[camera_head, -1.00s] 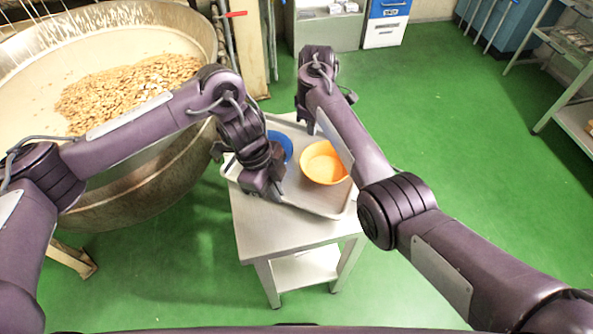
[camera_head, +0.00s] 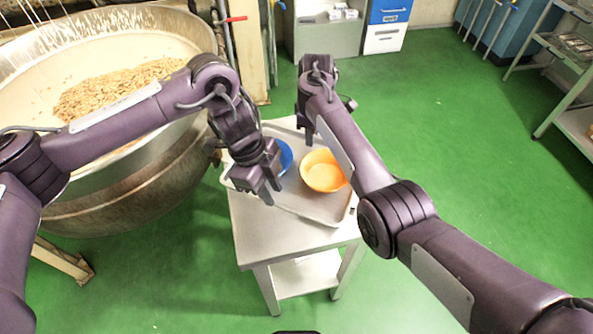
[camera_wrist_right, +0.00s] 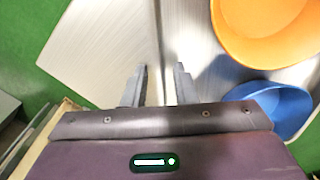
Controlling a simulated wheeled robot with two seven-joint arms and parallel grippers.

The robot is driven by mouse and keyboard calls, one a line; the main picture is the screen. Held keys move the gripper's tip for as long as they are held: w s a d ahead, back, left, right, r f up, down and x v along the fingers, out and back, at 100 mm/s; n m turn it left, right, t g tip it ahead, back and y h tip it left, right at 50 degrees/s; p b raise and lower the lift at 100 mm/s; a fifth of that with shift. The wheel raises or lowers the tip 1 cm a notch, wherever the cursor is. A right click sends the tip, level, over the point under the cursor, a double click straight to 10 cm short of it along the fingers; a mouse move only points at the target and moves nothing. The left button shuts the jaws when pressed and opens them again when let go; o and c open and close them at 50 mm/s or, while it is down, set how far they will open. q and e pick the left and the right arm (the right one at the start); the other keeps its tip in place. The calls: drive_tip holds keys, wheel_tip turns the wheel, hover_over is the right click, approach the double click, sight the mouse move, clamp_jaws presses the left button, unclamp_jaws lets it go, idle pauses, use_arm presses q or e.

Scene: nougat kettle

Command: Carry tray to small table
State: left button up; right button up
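The grey metal tray (camera_head: 312,205) lies on the small table (camera_head: 262,240), with an orange bowl (camera_head: 323,172) and a blue bowl (camera_head: 285,157) in it. My left gripper (camera_head: 271,192) is open and empty above the left front part of the tray, partly covering the blue bowl. My right gripper (camera_head: 309,135) is at the far side of the tray, mostly hidden by its wrist in the head view. In the right wrist view its fingers (camera_wrist_right: 158,82) stand apart on either side of the tray's rim; no contact is visible.
A large kettle (camera_head: 150,190) filled with nuts stands close to the table on the left. A shelf rack (camera_head: 570,65) and a blue cabinet (camera_head: 505,22) are at the right. The green floor to the right of the table is clear.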

drive_tip(key=shift+r, duration=0.15)
use_arm(q)
drive_tip(key=s+v, duration=0.1)
drive_tip(key=v, duration=0.7)
drive_tip(key=shift+w+r, duration=0.35)
drive_tip(key=shift+w, duration=0.1)
use_arm(e)
wheel_tip(320, 180, up, 12)
use_arm(q)
drive_tip(key=shift+a, duration=0.1)
use_arm(e)
drive_tip(key=shift+s+f, duration=0.1)
drive_tip(key=shift+f, duration=0.15)
